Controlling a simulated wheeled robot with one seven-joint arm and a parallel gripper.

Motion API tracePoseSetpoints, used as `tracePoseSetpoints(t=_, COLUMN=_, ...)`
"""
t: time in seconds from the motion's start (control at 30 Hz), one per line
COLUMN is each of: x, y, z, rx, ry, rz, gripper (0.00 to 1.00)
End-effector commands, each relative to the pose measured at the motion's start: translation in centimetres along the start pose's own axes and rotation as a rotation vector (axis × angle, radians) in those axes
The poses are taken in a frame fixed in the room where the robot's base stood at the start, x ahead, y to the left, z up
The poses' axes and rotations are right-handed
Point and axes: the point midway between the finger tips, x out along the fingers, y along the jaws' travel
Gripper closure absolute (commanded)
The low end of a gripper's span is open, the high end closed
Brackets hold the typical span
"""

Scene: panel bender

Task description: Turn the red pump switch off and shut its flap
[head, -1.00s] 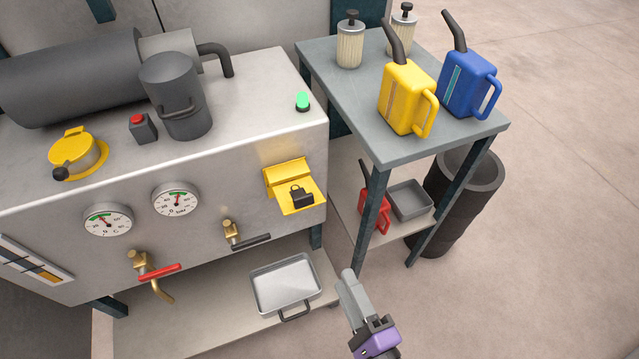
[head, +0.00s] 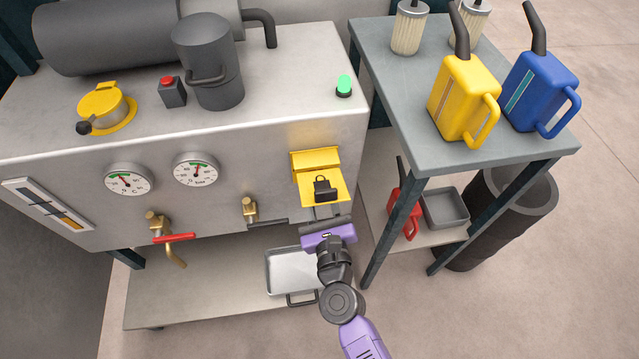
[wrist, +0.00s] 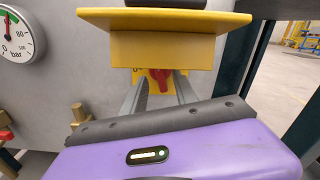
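The yellow switch box (head: 315,160) is on the right of the machine's front. Its yellow flap (head: 320,186) sticks out open, with a black padlock-like piece (head: 325,187) on top. The flap hides the switch in the head view. In the wrist view the flap (wrist: 165,18) is overhead, and the red switch (wrist: 160,78) shows below it, partly covered by its front edge. My gripper (head: 327,211) is below the flap, pointing at the box. Its two fingers stand apart, one on each side of the red switch, with gaps showing. I cannot tell whether either finger touches it.
A black-handled valve (head: 250,210) and a red-handled valve (head: 160,225) are left of my gripper. A metal tray (head: 290,272) lies below on the shelf. A side table (head: 400,110) with cans stands close on the right. Open floor lies in front.

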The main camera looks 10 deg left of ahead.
Motion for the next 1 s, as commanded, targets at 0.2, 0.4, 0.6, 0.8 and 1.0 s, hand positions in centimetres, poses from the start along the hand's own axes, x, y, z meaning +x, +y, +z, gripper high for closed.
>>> tracePoseSetpoints(t=0.2, x=1.9, y=0.0, z=-0.1, rx=-0.001, ry=0.000, rz=-0.001, gripper=0.65)
tracePoseSetpoints(t=0.4, x=2.1, y=0.0, z=-0.1, rx=-0.001, ry=0.001, rz=0.000, gripper=0.65)
tracePoseSetpoints(t=0.6, x=2.1, y=-0.1, z=-0.1, rx=-0.001, ry=0.001, rz=-0.001, gripper=0.85)
tracePoseSetpoints(t=0.8, x=2.1, y=-0.1, z=-0.1, rx=-0.002, ry=0.001, rz=-0.001, gripper=1.00)
tracePoseSetpoints(t=1.0, x=2.1, y=-0.1, z=0.0, rx=-0.012, ry=0.001, rz=-0.001, gripper=1.00)
